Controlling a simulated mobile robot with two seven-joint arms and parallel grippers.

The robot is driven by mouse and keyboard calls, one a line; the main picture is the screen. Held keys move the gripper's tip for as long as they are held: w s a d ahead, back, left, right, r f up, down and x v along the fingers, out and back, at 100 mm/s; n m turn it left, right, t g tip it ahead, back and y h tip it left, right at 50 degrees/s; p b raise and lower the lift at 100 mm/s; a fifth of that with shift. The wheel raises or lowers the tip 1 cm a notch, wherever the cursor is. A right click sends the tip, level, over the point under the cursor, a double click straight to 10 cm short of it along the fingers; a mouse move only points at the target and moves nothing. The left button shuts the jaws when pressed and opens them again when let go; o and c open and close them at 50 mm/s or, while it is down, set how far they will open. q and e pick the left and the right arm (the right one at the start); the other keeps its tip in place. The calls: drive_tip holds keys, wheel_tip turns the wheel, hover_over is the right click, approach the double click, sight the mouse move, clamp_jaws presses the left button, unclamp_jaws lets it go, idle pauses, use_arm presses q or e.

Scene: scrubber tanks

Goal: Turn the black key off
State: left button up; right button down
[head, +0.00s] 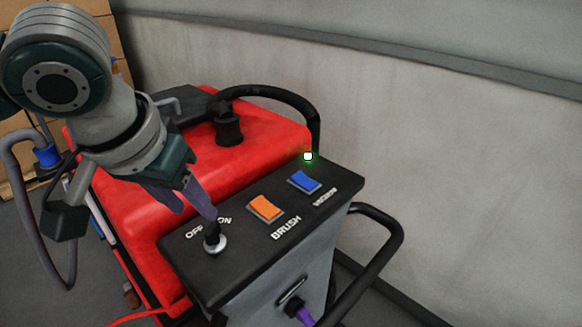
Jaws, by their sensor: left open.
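The black key (211,232) sits in a round silver lock (218,246) at the near left of the black control panel (240,270). The words OFF and ON are printed just behind it, OFF on the left and ON on the right. My left gripper (195,212) is open above and behind the key, its fingers pointing down toward the panel. One fingertip overlaps the top of the key in the head view; I cannot tell whether they touch. The key's exact angle is hard to see. A small light (308,156) glows white-green at the panel's back corner. My right gripper is out of view.
An orange BRUSH switch (265,208) and a blue switch (304,181) sit right of the key. The red scrubber body (150,215) lies behind the panel, with a black hose (270,92). A black handle bar (392,245) curves at right. A grey wall (450,130) stands beyond.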

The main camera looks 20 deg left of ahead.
sight(209, 227)
use_arm(q)
drive_tip(key=x, duration=0.7)
drive_tip(key=shift+w+f+b, duration=0.15)
drive_tip(key=shift+f+b, duration=0.05)
drive_tip(key=shift+b, duration=0.1)
clamp_jaws()
